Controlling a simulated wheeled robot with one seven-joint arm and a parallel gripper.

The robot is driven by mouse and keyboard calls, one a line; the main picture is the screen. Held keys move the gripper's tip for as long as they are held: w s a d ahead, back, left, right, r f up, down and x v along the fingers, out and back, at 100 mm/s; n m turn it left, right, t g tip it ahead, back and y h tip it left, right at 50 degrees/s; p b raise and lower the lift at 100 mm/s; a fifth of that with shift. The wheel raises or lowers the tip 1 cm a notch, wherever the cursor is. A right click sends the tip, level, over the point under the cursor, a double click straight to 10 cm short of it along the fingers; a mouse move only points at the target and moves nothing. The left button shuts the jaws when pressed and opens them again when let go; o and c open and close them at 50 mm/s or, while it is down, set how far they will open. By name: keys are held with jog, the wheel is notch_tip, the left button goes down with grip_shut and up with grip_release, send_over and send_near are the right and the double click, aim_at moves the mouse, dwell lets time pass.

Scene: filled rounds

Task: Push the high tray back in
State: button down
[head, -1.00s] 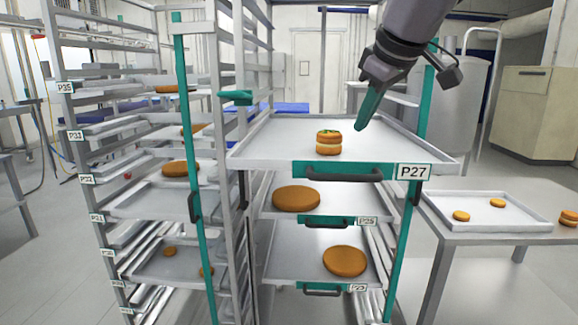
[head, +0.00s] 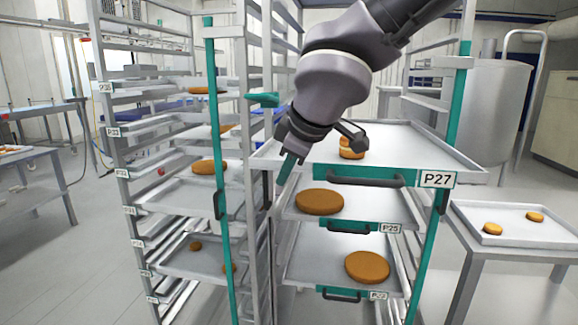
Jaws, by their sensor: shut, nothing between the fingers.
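The high tray (head: 415,148), labelled P27, sticks out of the front of the right rack, with a teal front strip and a dark handle (head: 357,180). A filled round (head: 351,151) sits on it, partly hidden behind my arm. My gripper (head: 286,172) is shut and empty, with its teal fingertips pointing down. In the picture it overlaps the left part of the tray's front edge, left of the handle. I cannot tell whether it touches the tray. My wrist hides part of the tray's left side.
Lower trays P25 (head: 387,205) and P23 (head: 322,252) hold large brown rounds. Teal uprights (head: 220,170) flank the rack, and a teal latch (head: 262,100) juts out at upper left. A left rack holds more trays. A side table (head: 490,258) stands at right.

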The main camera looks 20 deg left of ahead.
jog(key=shift+w+a+r, duration=0.1)
jog(key=shift+w+a, duration=0.05)
jog(key=shift+w, duration=0.65)
jog(key=shift+w+a+r, duration=0.1)
jog(key=shift+w+a, duration=0.05)
jog(key=shift+w, duration=0.6)
